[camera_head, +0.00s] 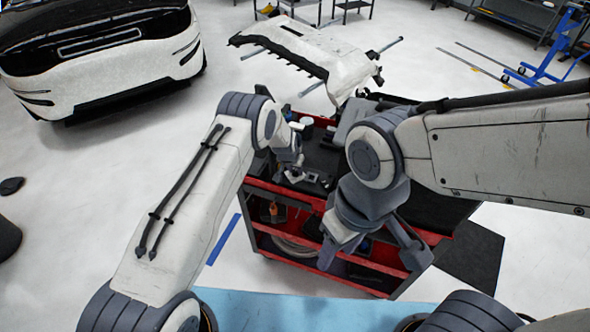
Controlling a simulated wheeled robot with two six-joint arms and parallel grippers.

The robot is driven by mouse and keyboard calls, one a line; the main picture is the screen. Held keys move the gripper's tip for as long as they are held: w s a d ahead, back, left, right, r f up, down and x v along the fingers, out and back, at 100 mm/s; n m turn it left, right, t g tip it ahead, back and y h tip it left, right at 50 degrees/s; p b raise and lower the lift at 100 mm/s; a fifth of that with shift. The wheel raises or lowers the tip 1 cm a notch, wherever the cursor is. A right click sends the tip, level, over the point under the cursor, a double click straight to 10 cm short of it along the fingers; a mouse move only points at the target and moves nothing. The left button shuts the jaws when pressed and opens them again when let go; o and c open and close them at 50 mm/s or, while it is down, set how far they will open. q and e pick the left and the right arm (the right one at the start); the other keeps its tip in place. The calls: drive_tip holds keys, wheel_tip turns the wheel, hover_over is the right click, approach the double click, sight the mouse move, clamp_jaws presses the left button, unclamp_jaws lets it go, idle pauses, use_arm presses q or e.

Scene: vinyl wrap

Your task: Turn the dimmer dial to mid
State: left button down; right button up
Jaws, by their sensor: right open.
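I cannot single out the dimmer dial with certainty. Small fittings (312,178) sit on the dark top of the red and black tool cart (283,192), and a small pale round part (306,121) shows near its far edge. My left gripper (294,163) points down over the cart top, close to these fittings. Its fingers are too small and dark to tell whether they are open or touching anything. My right gripper (372,246) hangs at the cart's near side with its fingers spread apart and nothing visible between them. My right arm hides part of the cart top.
The cart's open shelves hold an orange item (272,209) and coiled hose. A white bumper panel (312,55) rests on a stand behind the cart. A white car (100,55) stands at the far left, a blue lift frame (548,62) at the far right.

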idle(0.3)
use_arm(q)
drive_tip(key=shift+d+f+n+y+b, duration=0.1)
drive_tip(key=shift+f+n+y+b, duration=0.15)
drive_tip(key=shift+n+b, duration=0.75)
drive_tip(key=n+y+b, duration=0.1)
drive_tip(key=n+b, duration=0.2)
drive_tip(key=b, duration=0.5)
drive_tip(key=n+y+b, duration=0.2)
drive_tip(key=n+b, duration=0.2)
drive_tip(key=b, duration=0.4)
drive_tip(key=shift+d+f+b, duration=0.1)
drive_tip(key=shift+d+b, duration=0.05)
drive_tip(key=shift+b, duration=0.15)
drive_tip(key=shift+r+n+g+y+b, duration=0.15)
drive_tip(key=shift+n+g+y+b, duration=0.1)
drive_tip(key=shift+n+b, duration=0.45)
drive_tip(key=shift+r+n+g+y+b, duration=0.15)
drive_tip(key=shift+n+g+b, duration=0.1)
drive_tip(key=shift+n+b, duration=0.4)
drive_tip(key=c, duration=0.9)
unclamp_jaws()
drive_tip(key=shift+o, duration=0.2)
drive_tip(key=shift+r, duration=0.1)
